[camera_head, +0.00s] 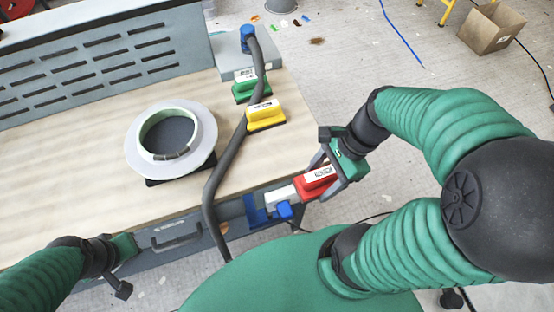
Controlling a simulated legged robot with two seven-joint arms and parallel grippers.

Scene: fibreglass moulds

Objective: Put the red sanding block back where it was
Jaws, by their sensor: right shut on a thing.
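The red sanding block (318,184) has a white label on top. My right gripper (325,178) is shut on it and holds it off the front right edge of the workbench, over a blue and white item. A yellow sanding block (266,116) and a green sanding block (245,86) sit on the bench's right side. My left gripper (122,248) is at the bench's front edge, at lower left, away from the blocks. Its fingers are too unclear to tell their opening.
A round mould with a white flange (201,138) stands on the workbench (60,190). A grey hose (231,150) bends along the bench's right side and over its front edge. A blue and white item (284,209) hangs at the front right. A slotted panel (90,70) closes the back.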

